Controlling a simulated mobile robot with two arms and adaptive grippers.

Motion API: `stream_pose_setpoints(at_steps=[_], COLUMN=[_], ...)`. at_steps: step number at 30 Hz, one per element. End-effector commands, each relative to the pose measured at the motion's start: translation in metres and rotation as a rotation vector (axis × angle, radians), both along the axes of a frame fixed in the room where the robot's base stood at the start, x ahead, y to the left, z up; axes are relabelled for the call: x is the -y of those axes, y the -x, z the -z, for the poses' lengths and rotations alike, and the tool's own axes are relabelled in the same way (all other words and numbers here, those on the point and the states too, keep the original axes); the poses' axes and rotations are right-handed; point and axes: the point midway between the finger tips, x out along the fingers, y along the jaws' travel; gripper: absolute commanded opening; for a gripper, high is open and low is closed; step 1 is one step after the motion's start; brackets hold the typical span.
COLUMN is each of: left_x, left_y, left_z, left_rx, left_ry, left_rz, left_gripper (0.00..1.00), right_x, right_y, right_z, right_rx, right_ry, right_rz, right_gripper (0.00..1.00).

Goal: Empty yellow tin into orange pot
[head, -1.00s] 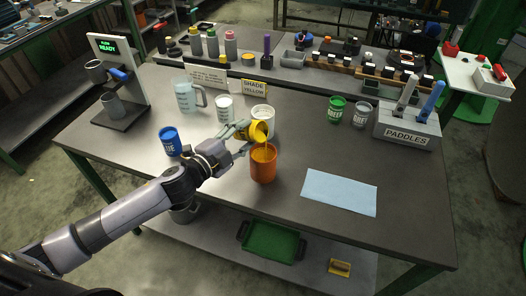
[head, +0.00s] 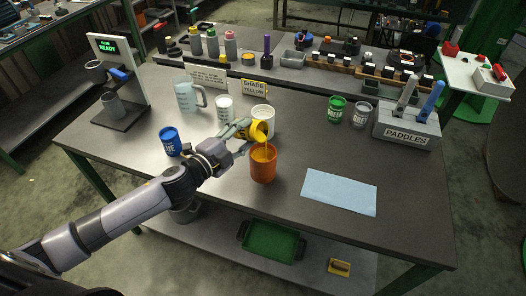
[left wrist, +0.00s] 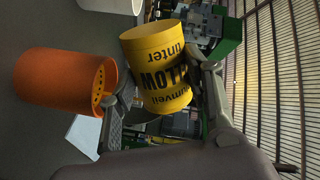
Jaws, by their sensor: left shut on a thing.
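The yellow tin (head: 259,131) is tilted over the orange pot (head: 263,165), its mouth towards the pot's rim. Yellow shows between the tin's mouth and the pot's opening. My left gripper (head: 241,138) is shut on the tin's body. In the left wrist view the tin (left wrist: 158,68) lies between the two fingers (left wrist: 165,92), with the orange pot (left wrist: 62,82) beside it. The pot stands upright on the table. How much is inside the tin or the pot is hidden. My right gripper is not in view.
Close behind the pot stands a white container (head: 264,114). A blue tin (head: 170,141) stands left of my gripper, a measuring jug (head: 187,95) behind. A light blue cloth (head: 340,191) lies right. The table between cloth and paddles holder (head: 407,128) is clear.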

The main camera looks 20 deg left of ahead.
Motion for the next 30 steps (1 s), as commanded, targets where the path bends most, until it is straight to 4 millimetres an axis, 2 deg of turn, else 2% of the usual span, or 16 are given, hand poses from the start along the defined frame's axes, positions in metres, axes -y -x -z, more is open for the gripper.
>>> stream_pose_setpoints(at_steps=[30], left_x=[0.0008], left_y=[0.0001], left_z=[-0.0014], left_rx=[0.018], left_ry=[-0.054], left_rz=[0.001], left_gripper=[0.09], right_x=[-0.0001], right_y=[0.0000], right_z=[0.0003], right_rx=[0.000], right_ry=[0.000], right_rz=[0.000], right_gripper=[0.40])
